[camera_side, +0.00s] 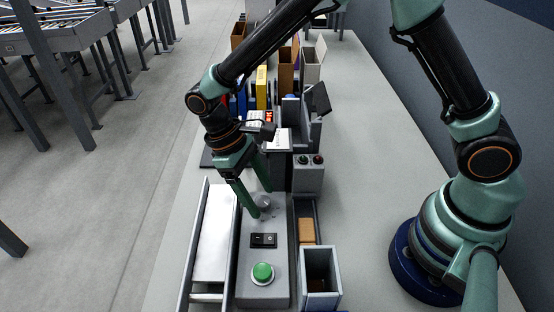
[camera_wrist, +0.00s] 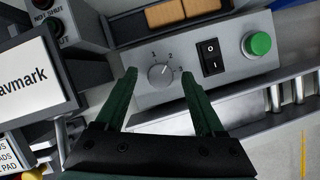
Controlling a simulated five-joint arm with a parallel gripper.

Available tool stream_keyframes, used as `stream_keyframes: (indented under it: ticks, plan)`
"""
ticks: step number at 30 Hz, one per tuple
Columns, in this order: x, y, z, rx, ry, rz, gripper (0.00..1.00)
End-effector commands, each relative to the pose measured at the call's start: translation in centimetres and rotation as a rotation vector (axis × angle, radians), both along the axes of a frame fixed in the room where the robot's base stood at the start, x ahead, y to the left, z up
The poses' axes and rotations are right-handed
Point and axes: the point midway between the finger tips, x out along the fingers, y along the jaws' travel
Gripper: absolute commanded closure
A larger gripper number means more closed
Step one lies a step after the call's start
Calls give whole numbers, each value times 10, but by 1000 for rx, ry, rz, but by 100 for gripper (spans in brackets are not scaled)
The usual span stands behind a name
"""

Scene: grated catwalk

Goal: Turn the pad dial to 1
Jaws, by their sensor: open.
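The pad dial (camera_wrist: 159,75) is a small round grey knob on a grey control panel (camera_wrist: 222,80), with the numbers 1, 2 and another mark printed around it. Its pointer line seems to aim to the upper right, near the 2, but it is small. In the side view the dial (camera_side: 264,201) is partly hidden by a finger. My gripper (camera_wrist: 158,77) is open, its green fingers on either side of the dial with visible gaps. In the side view my gripper (camera_side: 261,204) points down at the dial; I cannot tell whether it touches.
A black rocker switch (camera_side: 263,240) and a green button (camera_side: 262,273) are on the same panel. A conveyor (camera_side: 215,240) runs along its left, and brown blocks (camera_side: 306,230) lie in a channel to its right. A label printer (camera_side: 278,139) stands behind.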

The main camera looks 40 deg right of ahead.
Motion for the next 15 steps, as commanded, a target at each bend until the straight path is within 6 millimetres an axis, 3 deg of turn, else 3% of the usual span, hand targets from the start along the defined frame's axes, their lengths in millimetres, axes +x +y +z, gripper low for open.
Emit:
stream_keyframes:
  ticks: [6,8,12,15]
  plan:
    - [0,0,0,0,0,0,29]
    - [0,0,0,0,0,0,48]
    - [0,0,0,0,0,0,100]
    - [0,0,0,0,0,-1,100]
